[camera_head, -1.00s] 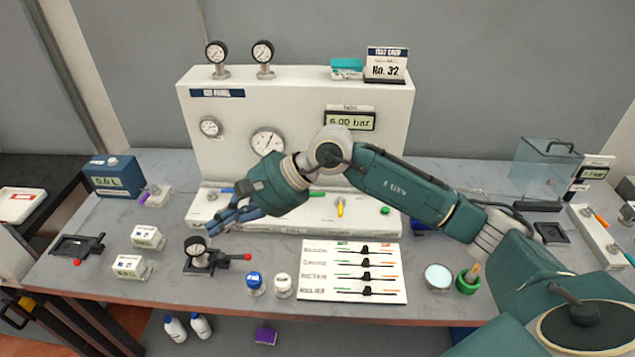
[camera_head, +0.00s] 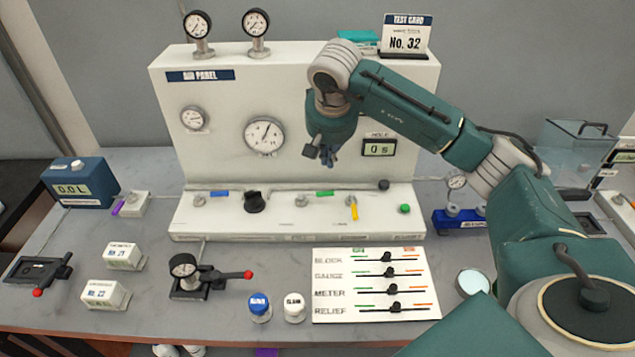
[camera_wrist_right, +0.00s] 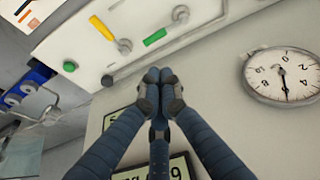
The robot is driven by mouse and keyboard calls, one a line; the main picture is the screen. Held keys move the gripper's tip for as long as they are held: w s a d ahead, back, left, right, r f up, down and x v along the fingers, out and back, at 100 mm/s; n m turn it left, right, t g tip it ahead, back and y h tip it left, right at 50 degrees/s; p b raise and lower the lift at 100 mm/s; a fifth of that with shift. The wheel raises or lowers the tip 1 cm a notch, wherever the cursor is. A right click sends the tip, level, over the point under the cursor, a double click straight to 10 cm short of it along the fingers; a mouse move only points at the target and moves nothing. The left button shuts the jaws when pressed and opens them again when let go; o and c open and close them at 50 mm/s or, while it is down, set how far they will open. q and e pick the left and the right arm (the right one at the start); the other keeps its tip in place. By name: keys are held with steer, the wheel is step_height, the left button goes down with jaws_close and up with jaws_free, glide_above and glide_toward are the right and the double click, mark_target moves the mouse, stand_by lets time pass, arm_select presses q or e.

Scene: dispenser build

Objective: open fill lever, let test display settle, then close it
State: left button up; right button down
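The air panel (camera_head: 215,112) carries a blue lever (camera_head: 220,193) and a green lever (camera_head: 325,193), both lying level, and a yellow lever (camera_head: 354,209) pointing down. I cannot read which one is the fill lever. The panel display (camera_head: 380,149) reads HOLD 0 s. My right gripper (camera_head: 328,157) is in front of the panel, left of the display and above the levers. In the wrist view its fingers (camera_wrist_right: 160,76) are together with nothing between them. That view also shows the green lever (camera_wrist_right: 154,38) and yellow lever (camera_wrist_right: 102,28). My left gripper is out of view.
A round gauge (camera_head: 264,135) is left of the gripper. A black knob (camera_head: 255,202) and green button (camera_head: 405,209) are on the panel's ledge. A lever card (camera_head: 330,304), pump (camera_head: 190,285) and blue meter reading 0.0 L (camera_head: 74,187) are on the table.

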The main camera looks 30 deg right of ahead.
mark_target(317, 194)
steer(key=p+x, duration=0.3)
steer(key=x, duration=0.7)
steer(key=shift+w+f, duration=0.25)
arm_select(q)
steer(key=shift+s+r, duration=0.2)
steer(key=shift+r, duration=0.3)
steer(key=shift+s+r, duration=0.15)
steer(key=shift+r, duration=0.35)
arm_select(e)
steer(key=shift+w+f, duration=0.2)
steer(key=shift+f, duration=0.25)
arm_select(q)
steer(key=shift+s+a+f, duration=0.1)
arm_select(e)
steer(key=shift+d, duration=0.15)
